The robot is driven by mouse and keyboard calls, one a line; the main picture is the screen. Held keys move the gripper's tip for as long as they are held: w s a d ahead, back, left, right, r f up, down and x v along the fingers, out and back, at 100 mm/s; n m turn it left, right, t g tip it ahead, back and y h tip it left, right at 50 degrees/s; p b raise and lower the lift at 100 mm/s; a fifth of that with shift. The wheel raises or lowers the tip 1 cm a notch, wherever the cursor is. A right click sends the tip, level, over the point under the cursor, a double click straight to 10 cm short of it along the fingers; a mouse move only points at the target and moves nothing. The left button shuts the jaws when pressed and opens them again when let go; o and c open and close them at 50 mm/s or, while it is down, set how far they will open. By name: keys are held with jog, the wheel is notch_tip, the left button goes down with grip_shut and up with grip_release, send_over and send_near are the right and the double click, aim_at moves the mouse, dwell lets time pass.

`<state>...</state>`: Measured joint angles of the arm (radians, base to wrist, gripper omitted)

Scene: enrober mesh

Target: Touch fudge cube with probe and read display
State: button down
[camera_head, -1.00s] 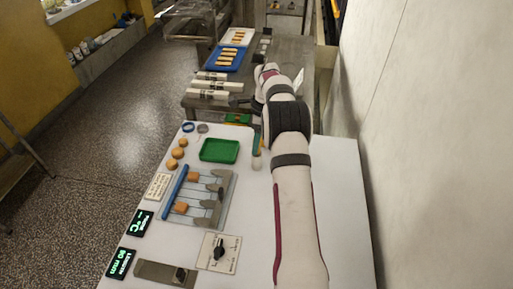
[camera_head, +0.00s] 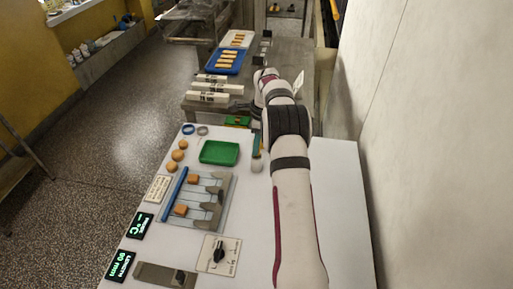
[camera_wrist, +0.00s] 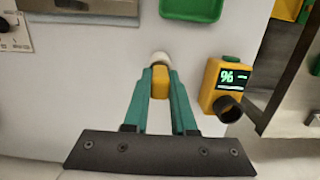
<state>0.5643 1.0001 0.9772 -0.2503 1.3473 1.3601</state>
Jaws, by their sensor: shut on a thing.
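In the wrist view my gripper (camera_wrist: 160,88) has its teal fingers closed on a yellow handle (camera_wrist: 160,82) with a rounded white end, which looks like the probe. It is over the white table. A yellow meter (camera_wrist: 208,92) stands apart, just right of it, and its dark display (camera_wrist: 232,77) shows a percent sign and a dash. In the head view two brown fudge cubes (camera_head: 180,210) (camera_head: 193,180) sit on a grey plate with lanes (camera_head: 220,188), well left of the arm.
A green tray (camera_head: 204,160) lies beyond the laned plate; several round brown pieces (camera_head: 180,155) lie left of it. A dial plate (camera_head: 228,240), black displays (camera_head: 140,225) (camera_head: 121,266) and a metal block (camera_head: 152,274) are nearer. A wall (camera_head: 420,150) bounds the right.

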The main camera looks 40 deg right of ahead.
notch_tip(320, 180, up, 9)
jog(key=shift+w+a+r, duration=0.1)
jog(key=shift+w, duration=0.05)
jog(key=w+a+m, duration=0.2)
jog(key=w+a, duration=0.1)
jog(key=a, duration=0.7)
jog(key=w+a+m, duration=0.2)
jog(key=w+a, duration=0.2)
jog(key=a, duration=0.5)
jog(key=shift+w+a+m, duration=0.15)
jog(key=shift+a+m, duration=0.15)
jog(key=shift+a, duration=0.05)
notch_tip(320, 180, down, 6)
jog(key=shift+f, duration=0.25)
jog(key=shift+f, duration=0.4)
dwell(1.0)
notch_tip(320, 180, up, 8)
dwell(0.6)
